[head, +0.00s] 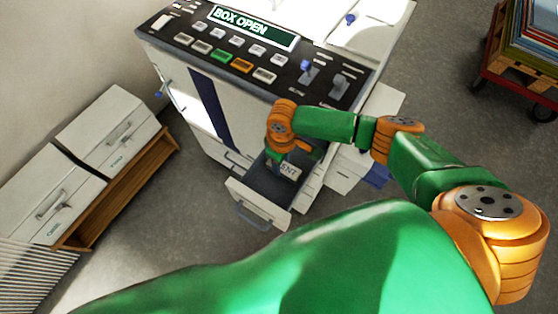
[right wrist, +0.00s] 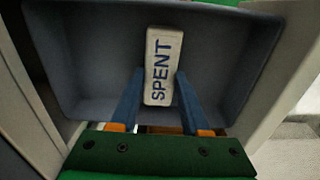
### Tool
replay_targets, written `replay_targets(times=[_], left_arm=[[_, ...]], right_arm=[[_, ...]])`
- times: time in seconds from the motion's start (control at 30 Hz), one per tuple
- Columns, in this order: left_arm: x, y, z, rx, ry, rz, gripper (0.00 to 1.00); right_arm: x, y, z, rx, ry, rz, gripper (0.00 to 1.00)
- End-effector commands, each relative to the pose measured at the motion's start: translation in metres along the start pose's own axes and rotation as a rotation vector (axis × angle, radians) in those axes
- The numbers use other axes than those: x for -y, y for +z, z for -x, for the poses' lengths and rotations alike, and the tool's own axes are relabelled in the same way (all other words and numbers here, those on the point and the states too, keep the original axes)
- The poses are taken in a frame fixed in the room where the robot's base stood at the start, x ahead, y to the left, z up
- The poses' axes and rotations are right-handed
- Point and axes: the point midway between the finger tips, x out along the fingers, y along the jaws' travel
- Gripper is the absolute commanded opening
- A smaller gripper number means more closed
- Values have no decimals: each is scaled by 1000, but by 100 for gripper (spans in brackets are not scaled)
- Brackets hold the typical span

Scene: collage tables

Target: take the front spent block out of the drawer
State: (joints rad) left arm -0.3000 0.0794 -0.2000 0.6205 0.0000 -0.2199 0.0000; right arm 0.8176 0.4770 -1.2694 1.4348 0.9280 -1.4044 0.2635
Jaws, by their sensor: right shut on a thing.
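The grey drawer (head: 240,193) of the white machine is pulled open; its inside also shows in the right wrist view (right wrist: 90,65). A pale block marked SPENT (right wrist: 160,62) is in the drawer, and part of it shows in the head view (head: 290,170). My right gripper (right wrist: 158,88) reaches down into the drawer with its blue fingers shut on the block's two long sides. In the head view the right gripper (head: 277,158) partly covers the drawer. No other block can be made out. My left gripper is not in view.
The machine's panel (head: 262,55) reads BOX OPEN, with several buttons and levers. White drawer boxes on a wooden stand (head: 115,190) are at left. A loaded red cart (head: 520,85) stands at the far right. Grey floor lies clear between.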

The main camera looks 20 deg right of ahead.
Motion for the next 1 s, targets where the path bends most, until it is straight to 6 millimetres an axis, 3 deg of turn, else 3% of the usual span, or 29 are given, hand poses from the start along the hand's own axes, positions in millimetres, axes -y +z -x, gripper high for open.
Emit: replay_targets(times=[0.2,0.23,0.33,0.67,1.0], left_arm=[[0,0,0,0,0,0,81],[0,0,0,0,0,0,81],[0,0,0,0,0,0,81],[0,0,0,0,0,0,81],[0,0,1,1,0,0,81]], right_arm=[[0,0,-1,1,0,0,0],[0,0,-1,1,0,0,51],[0,0,-1,1,0,0,78],[0,0,2,0,0,0,81],[-1,0,56,-2,0,0,81]])
